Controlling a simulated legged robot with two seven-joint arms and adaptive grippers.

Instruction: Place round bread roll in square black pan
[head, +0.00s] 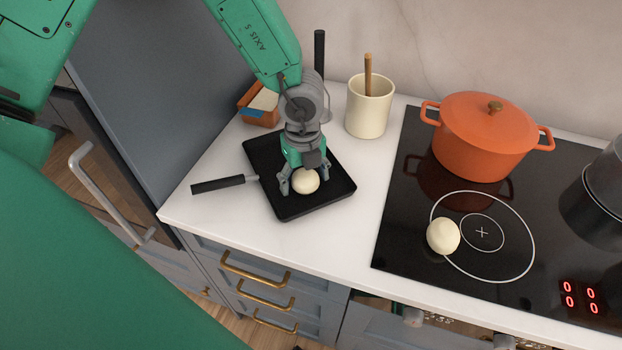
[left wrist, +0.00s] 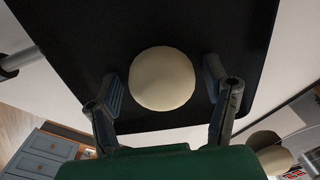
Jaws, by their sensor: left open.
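A round pale bread roll (head: 306,181) sits in the square black pan (head: 320,203), near the pan's front part. My left gripper (head: 302,190) reaches down over the pan with its fingers on either side of the roll. In the left wrist view the roll (left wrist: 162,78) lies between the two open fingers (left wrist: 168,95), with a gap on each side, over the dark pan floor (left wrist: 225,30). A second pale round roll (head: 443,236) rests on the black cooktop. My right gripper is not in view.
An orange lidded pot (head: 485,140) stands on the cooktop (head: 400,225), with a dark pot (head: 600,190) at the right edge. A cream crock (head: 368,108) and an orange container (head: 258,108) stand behind the pan. The pan's handle (head: 218,184) points left; the counter in front is clear.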

